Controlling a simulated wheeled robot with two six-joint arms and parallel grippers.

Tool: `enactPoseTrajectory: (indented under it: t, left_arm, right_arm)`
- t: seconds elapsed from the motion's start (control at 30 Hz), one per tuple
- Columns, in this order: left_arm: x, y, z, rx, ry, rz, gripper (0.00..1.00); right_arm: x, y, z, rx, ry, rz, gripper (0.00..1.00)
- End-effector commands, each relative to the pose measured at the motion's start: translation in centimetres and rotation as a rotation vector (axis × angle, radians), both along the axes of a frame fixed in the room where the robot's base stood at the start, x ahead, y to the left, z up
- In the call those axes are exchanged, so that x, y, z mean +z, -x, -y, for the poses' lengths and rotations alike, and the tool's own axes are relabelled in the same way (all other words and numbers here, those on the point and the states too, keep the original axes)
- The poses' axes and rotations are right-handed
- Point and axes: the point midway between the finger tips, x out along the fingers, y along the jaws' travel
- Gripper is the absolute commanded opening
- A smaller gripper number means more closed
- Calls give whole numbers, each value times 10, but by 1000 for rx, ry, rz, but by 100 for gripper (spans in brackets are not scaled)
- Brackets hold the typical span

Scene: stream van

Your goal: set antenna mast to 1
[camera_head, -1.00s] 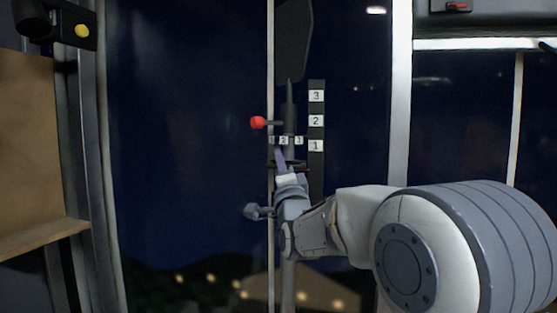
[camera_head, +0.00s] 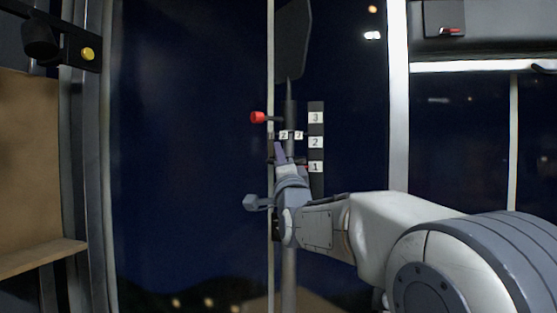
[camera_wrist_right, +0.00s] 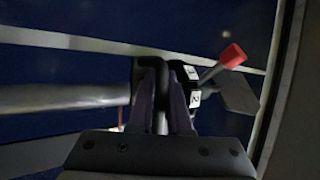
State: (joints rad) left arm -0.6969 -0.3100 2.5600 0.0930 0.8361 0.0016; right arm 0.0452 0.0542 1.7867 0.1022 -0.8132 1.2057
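The antenna mast (camera_head: 289,116) is a thin upright pole with a dark panel on top, in the middle of the head view. Beside it stands a black scale (camera_head: 316,130) numbered 3, 2, 1 downward. A small red mark by the mast is about level with 1. A red knob (camera_head: 257,117) sticks out left of the mast, near a small row of number tags; it also shows in the wrist view (camera_wrist_right: 232,56). My right gripper (camera_head: 282,153) is at the mast below the tags. Its fingers (camera_wrist_right: 162,85) are close together around a dark part of the mast. My left gripper is out of view.
A brown board with a shelf (camera_head: 40,258) is at the left. A pale upright post (camera_head: 398,100) stands right of the scale. A grey box (camera_head: 444,18) is at upper right.

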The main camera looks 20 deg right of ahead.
Motion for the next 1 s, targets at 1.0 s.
enactPoseTrajectory:
  t: [1.0]
  left_arm:
    - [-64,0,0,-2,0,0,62]
  right_arm:
    - [-53,86,-12,0,-1,3,27]
